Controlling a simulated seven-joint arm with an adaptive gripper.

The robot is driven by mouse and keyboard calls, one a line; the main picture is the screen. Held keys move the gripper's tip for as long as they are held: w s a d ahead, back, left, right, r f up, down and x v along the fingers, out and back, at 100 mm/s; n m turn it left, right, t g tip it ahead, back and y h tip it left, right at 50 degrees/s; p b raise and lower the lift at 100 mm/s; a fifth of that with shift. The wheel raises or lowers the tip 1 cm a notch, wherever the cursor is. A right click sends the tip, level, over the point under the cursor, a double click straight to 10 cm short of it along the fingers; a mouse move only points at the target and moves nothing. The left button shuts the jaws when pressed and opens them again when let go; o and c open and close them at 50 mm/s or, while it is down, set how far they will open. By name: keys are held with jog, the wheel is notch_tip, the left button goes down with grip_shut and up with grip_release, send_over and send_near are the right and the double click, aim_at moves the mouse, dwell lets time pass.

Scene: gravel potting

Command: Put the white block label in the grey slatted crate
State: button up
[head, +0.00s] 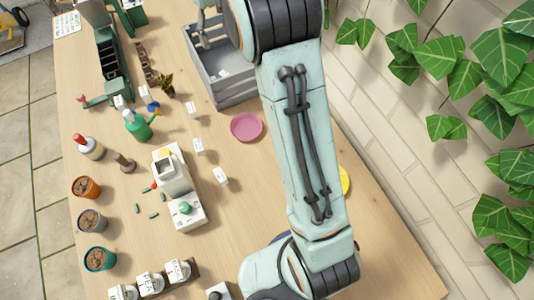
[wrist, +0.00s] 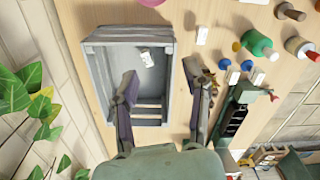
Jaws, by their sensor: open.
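The grey slatted crate (head: 236,96) stands at the far side of the bench in the head view, partly behind my arm. In the wrist view the crate (wrist: 102,42) lies below my gripper (wrist: 160,73). A white block label (wrist: 147,57) with dark marks lies inside the crate, on its floor; a white patch of it shows in the head view (head: 222,73). My gripper is open, its two fingers apart over the crate with nothing between them. Other white blocks (head: 198,146) stand on the bench outside the crate.
A pink saucer (head: 246,127) lies just in front of the crate. A green spray bottle (head: 138,126), a small plant (head: 166,86) and several pots (head: 86,187) stand to the left. Ivy (head: 500,60) hangs on the wall at right.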

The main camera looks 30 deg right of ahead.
jog(key=s+a+r, duration=0.2)
jog(key=s+r, duration=0.1)
jog(key=s, duration=0.9)
jog(key=s+a+f+m, duration=0.1)
jog(key=s+f, duration=0.2)
jog(key=s, duration=0.7)
jog(key=s+a+f+m, duration=0.1)
jog(key=s+f, duration=0.2)
jog(key=s, duration=0.7)
jog(key=shift+s+y, duration=0.15)
jog(key=shift+y, duration=0.25)
